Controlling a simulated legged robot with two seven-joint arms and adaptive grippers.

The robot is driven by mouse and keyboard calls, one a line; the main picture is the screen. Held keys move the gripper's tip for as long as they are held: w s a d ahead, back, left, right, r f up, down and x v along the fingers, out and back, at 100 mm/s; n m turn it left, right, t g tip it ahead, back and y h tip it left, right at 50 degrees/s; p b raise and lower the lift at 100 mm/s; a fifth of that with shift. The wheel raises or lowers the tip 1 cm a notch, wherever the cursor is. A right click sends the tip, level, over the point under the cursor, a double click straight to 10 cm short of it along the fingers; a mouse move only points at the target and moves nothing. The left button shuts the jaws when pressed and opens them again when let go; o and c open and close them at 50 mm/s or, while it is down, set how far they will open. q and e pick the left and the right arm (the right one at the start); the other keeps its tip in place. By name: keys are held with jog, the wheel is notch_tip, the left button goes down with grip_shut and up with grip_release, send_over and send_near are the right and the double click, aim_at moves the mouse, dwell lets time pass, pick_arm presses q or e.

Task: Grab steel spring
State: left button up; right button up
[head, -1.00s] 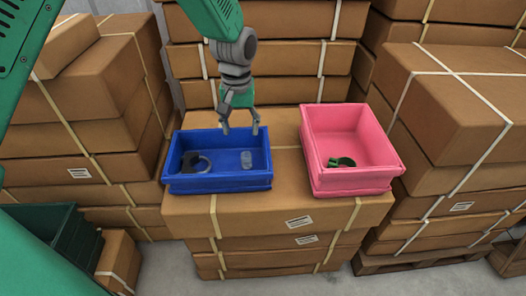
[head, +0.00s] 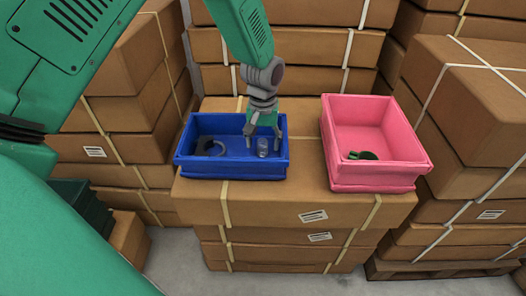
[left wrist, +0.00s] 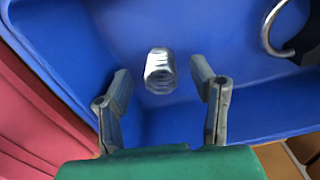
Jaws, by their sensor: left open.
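The steel spring (head: 262,148) is a small silvery coil in the right part of the blue bin (head: 232,168). In the left wrist view the steel spring (left wrist: 159,71) lies ahead of the fingertips, roughly centred between them, with blue floor around it. My left gripper (head: 263,136) is over the right part of the blue bin, close to the spring. In the left wrist view my left gripper (left wrist: 161,83) is open and empty, with a finger to each side. My right gripper is not in view.
A dark clamp with a ring (head: 209,148) lies in the left part of the blue bin. A pink bin (head: 376,178) with a dark green part (head: 362,155) stands to the right. Both bins stand on stacked cardboard boxes (head: 270,208), with more stacks around.

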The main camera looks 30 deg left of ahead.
pick_arm(q)
notch_tip(320, 180, down, 2)
jog(key=shift+f, duration=0.15)
jog(key=shift+a, duration=0.1)
jog(key=c, duration=1)
